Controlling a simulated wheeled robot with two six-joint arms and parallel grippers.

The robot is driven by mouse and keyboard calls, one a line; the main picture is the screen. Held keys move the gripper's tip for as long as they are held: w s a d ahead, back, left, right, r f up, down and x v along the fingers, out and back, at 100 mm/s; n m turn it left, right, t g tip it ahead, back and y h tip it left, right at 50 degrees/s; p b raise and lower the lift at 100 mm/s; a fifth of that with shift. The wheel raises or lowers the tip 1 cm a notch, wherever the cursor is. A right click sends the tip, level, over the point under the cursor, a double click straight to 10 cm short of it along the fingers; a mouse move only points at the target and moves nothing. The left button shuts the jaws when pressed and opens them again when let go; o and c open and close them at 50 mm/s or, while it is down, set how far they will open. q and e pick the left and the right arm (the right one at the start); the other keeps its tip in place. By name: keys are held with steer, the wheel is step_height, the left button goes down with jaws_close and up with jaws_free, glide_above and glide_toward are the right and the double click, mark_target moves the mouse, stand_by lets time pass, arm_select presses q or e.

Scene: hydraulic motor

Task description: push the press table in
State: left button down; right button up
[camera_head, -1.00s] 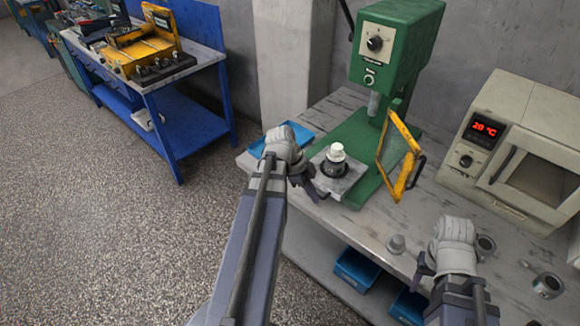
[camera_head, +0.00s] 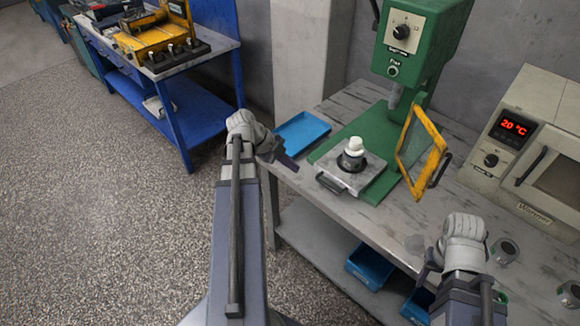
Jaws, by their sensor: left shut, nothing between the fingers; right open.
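The press table (camera_head: 371,178) is a grey metal plate with a handle (camera_head: 330,183) at its front left. It lies on the green base of the press (camera_head: 418,30). A dark part with a white top (camera_head: 354,149) stands upright on it, below and in front of the press ram (camera_head: 394,97). My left gripper (camera_head: 284,159) is shut and empty, left of the handle and apart from it, near the blue tray. My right gripper (camera_head: 425,268) is open and empty at the bench's front edge, right of the press.
A yellow-framed guard (camera_head: 418,145) stands open right of the press table. A blue tray (camera_head: 303,131) lies on the bench (camera_head: 385,225) at left. An oven (camera_head: 530,140) and several small round parts sit at right. Blue bins (camera_head: 371,268) are below.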

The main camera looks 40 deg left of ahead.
arm_select(q)
steer(key=b+x, duration=0.4)
steer(key=x, duration=0.2)
steer(key=shift+f, duration=0.3)
steer(key=w, duration=0.2)
steer(key=shift+w+d+r, duration=0.1)
steer(key=shift+w+r, duration=0.2)
steer(key=shift+w+d, duration=0.1)
steer(key=shift+w, duration=0.6)
steer(key=w, duration=0.7)
steer(key=w+d, duration=0.1)
steer(key=w, duration=1.4)
steer(key=shift+w+d, duration=0.15)
steer(key=shift+d, duration=0.2)
steer(key=shift+w, duration=0.25)
steer(key=shift+w+r, duration=0.1)
steer(key=shift+d, duration=0.15)
